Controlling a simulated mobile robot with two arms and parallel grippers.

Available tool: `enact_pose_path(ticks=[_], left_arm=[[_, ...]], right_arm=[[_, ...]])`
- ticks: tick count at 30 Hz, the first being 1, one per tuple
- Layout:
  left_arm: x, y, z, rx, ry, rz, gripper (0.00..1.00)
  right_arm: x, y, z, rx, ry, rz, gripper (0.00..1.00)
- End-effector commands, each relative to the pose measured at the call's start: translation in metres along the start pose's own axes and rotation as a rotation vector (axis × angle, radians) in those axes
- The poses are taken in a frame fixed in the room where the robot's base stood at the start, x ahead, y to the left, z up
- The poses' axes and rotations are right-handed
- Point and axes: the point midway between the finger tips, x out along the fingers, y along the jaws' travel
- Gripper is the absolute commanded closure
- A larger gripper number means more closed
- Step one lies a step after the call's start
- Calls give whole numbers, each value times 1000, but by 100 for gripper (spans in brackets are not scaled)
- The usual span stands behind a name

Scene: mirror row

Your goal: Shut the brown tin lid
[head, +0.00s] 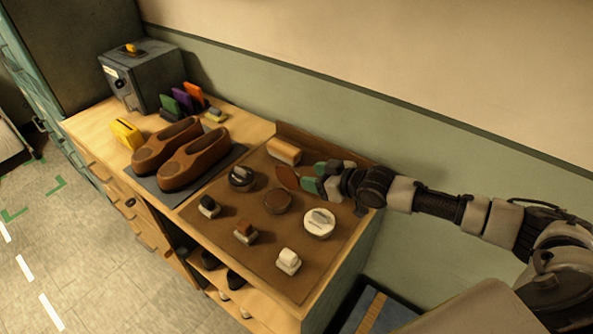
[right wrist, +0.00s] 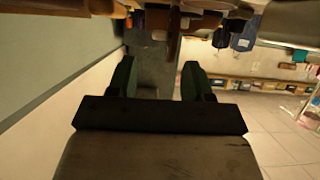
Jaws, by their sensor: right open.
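The brown tin (head: 277,201) sits on the brown mat, round and dark. A reddish-brown disc, which looks like its lid (head: 288,177), stands raised and tilted at the tin's far side. My right gripper (head: 314,180), with green fingertips, is just right of the lid, very near it; I cannot tell whether they touch. In the right wrist view the two green fingers are apart, with nothing clearly held between them (right wrist: 157,80). My left gripper is not in view.
A dark tin (head: 241,179) and a white tin (head: 319,223) flank the brown one. Several small brushes, such as a white one (head: 288,261), stand in front. A wooden block (head: 284,151) lies behind. Brown shoes (head: 192,158) stand left. The wall closes off the back.

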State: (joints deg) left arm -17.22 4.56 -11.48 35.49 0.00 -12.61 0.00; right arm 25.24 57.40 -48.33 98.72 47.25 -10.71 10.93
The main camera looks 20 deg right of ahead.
Motion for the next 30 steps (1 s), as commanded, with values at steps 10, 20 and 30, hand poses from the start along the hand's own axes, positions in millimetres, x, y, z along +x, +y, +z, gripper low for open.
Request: enact_pose_path(ticks=[10, 20, 30], left_arm=[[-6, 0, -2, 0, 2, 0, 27], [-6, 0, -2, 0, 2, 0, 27], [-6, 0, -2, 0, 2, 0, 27]], right_arm=[[50, 0, -1, 0, 1, 0, 49], [57, 0, 0, -2, 1, 0, 49], [56, 0, 0, -1, 1, 0, 91]])
